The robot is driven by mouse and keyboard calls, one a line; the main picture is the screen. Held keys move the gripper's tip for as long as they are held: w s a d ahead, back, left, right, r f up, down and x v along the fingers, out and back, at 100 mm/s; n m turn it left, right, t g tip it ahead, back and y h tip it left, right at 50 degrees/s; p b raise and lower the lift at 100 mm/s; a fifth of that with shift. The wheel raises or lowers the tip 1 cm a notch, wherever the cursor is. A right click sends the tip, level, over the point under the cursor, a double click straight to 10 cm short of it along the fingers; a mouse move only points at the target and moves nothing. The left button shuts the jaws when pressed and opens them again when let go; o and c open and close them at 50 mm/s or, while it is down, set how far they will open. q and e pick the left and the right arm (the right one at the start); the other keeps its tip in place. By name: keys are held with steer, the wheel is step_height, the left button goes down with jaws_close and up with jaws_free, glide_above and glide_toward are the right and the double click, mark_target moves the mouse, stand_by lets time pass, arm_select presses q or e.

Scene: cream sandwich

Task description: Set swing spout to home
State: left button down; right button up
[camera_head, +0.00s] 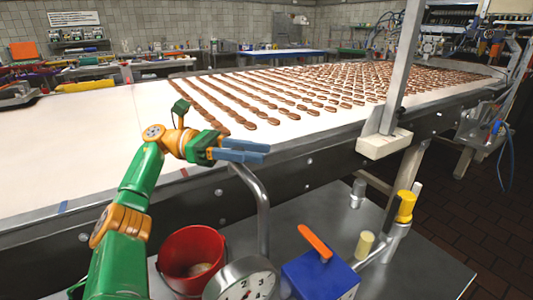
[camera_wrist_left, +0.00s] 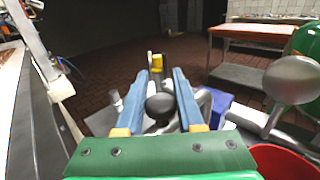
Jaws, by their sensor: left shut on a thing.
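The swing spout (camera_head: 262,205) is a bent grey metal tube rising beside the conveyor's near edge. Its top end meets my left gripper (camera_head: 266,152), whose blue fingers point right, level with the belt edge. In the left wrist view, the left gripper (camera_wrist_left: 167,76) has its fingers on either side of a dark round end (camera_wrist_left: 160,106), seemingly the spout's, and is shut on it. The fingers hide part of the spout's top. My right gripper is not in view.
The conveyor (camera_head: 90,140) carries rows of brown biscuits. Below stand a red bucket (camera_head: 192,245), a round dial gauge (camera_head: 240,285), a blue box (camera_head: 322,277) with an orange handle, and a yellow-topped valve (camera_head: 405,206). A brown-tiled floor lies open at right.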

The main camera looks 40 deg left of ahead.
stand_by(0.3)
arm_select(q)
steer(key=c, duration=0.5)
jaws_free()
steer(key=shift+w+d, duration=0.1)
steer(key=shift+r, duration=0.1)
